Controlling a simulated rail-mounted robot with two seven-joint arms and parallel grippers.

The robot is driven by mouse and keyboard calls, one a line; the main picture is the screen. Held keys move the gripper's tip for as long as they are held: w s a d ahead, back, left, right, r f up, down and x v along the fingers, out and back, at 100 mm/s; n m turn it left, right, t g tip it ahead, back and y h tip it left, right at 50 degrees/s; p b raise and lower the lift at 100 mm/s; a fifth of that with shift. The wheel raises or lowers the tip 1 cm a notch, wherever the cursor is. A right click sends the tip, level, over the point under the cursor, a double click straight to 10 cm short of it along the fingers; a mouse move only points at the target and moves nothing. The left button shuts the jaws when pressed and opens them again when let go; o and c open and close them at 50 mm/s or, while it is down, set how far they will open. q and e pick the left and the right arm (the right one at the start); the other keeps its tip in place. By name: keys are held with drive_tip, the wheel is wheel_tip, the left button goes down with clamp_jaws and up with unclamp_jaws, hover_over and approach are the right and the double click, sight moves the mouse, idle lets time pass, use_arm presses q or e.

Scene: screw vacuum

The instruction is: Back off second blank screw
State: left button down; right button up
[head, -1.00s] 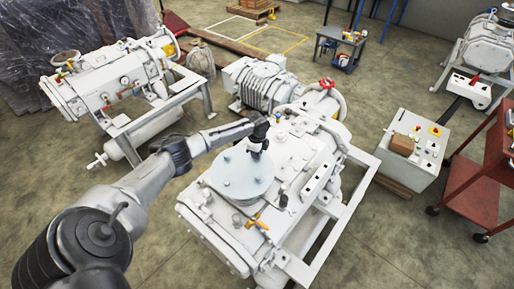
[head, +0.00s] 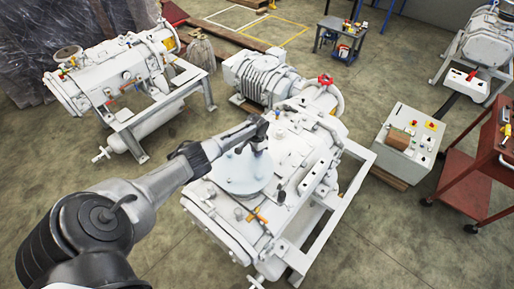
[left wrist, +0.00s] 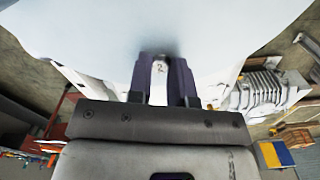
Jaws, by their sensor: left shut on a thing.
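The blank is a round pale grey disc (head: 240,174) on top of the white vacuum pump (head: 222,222) in the middle of the head view. My left gripper (head: 258,149) reaches in from the left and points down at the disc's upper right edge. In the left wrist view the two dark fingers of my left gripper (left wrist: 165,84) are closed around a small light screw (left wrist: 160,67) with a "2" on it. The pale disc (left wrist: 100,30) fills the top of that view. Whether the screw's lower end is in the disc cannot be told. My right gripper is not in view.
Another white pump (head: 125,72) on a frame stands at the back left. A control box (head: 407,140) and a red trolley (head: 480,165) stand to the right.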

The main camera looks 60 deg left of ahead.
use_arm(q)
drive_tip(key=n+p, duration=0.1)
drive_tip(key=n, duration=0.4)
drive_tip(key=shift+p, duration=0.4)
drive_tip(key=shift+f+n, duration=0.1)
drive_tip(key=shift+n, duration=0.2)
drive_tip(key=c, duration=1)
unclamp_jaws()
